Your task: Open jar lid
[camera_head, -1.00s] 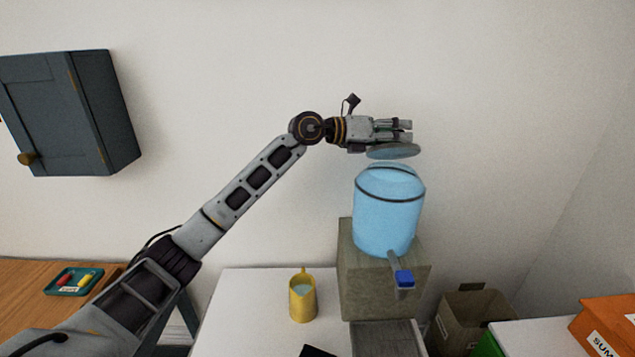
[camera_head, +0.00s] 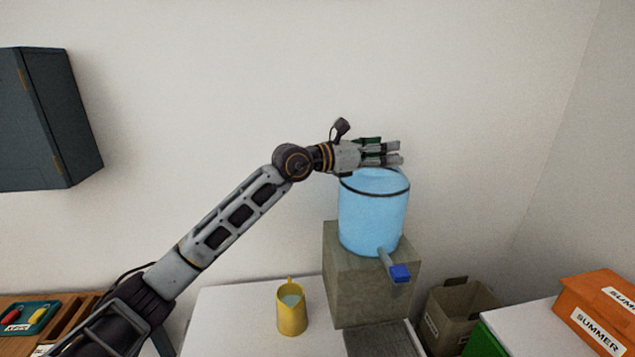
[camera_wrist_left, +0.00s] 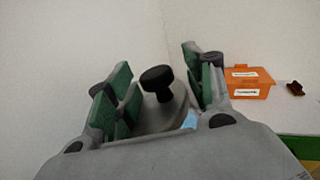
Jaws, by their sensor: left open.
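The jar (camera_head: 372,215) is a translucent blue dispenser with a dark band and a blue tap, standing upright on a stone block. The grey round lid (camera_wrist_left: 160,114) with a black knob (camera_wrist_left: 157,78) shows in the left wrist view. My left gripper (camera_head: 396,153) is just above the jar's top. It also shows in the left wrist view (camera_wrist_left: 160,80), its green-padded fingers open on either side of the knob. A bit of blue jar shows beside the lid. My gripper hides the lid in the head view; how it sits on the rim I cannot tell.
The stone block (camera_head: 370,290) stands on a white table (camera_head: 235,315) with a yellow pitcher (camera_head: 291,312). A cardboard box (camera_head: 455,312) and an orange box (camera_head: 600,315) are at the right. A dark cabinet (camera_head: 45,120) hangs at the left.

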